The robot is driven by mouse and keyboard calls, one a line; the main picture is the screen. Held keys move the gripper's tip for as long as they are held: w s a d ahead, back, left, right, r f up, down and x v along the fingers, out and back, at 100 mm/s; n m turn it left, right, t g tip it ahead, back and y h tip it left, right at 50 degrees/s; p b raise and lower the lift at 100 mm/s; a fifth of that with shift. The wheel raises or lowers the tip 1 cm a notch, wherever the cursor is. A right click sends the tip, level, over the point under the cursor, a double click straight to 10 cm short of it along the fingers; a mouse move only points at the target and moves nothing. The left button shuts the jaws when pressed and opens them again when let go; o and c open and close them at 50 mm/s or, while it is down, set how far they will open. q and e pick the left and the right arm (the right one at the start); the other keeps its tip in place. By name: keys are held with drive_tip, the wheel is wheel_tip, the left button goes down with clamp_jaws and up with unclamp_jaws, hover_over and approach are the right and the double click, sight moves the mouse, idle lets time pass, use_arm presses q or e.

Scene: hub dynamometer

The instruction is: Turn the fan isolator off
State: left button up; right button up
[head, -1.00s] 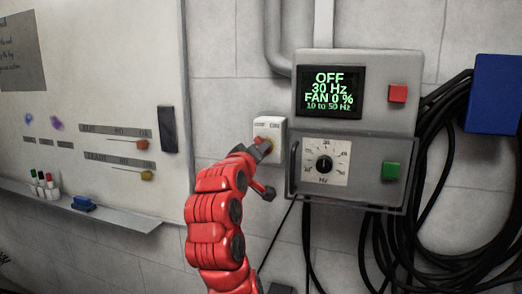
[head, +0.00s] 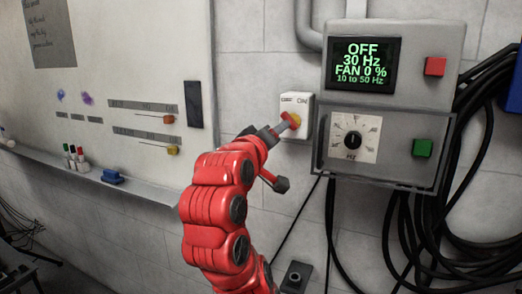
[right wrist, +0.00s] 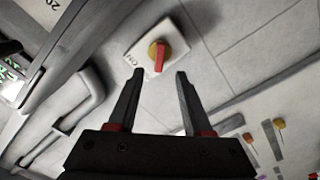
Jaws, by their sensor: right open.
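The fan isolator (head: 295,104) is a small white box on the wall, left of the control panel. It has a yellow collar and a red handle, and also shows in the right wrist view (right wrist: 158,54). Its "ON" label is readable; I cannot tell surely which position the handle points to. My right gripper (head: 280,157) is just in front of and below the isolator, partly covering its lower left. In the right wrist view my open fingers (right wrist: 156,74) are empty, with the handle just past the fingertips, roughly between them. My left gripper is not in view.
The control panel (head: 455,60) reads OFF, 30 Hz, FAN 0 %. It has a red button (head: 435,66), a green button (head: 422,148) and a dial (head: 353,139). Black cables (head: 470,130) hang at right. A whiteboard (head: 120,60) with a tray is at left.

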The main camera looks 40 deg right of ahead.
drive_tip(key=b+v, duration=0.3)
drive_tip(key=v, duration=0.6)
drive_tip(key=shift+a, duration=0.2)
drive_tip(key=shift+f, duration=0.1)
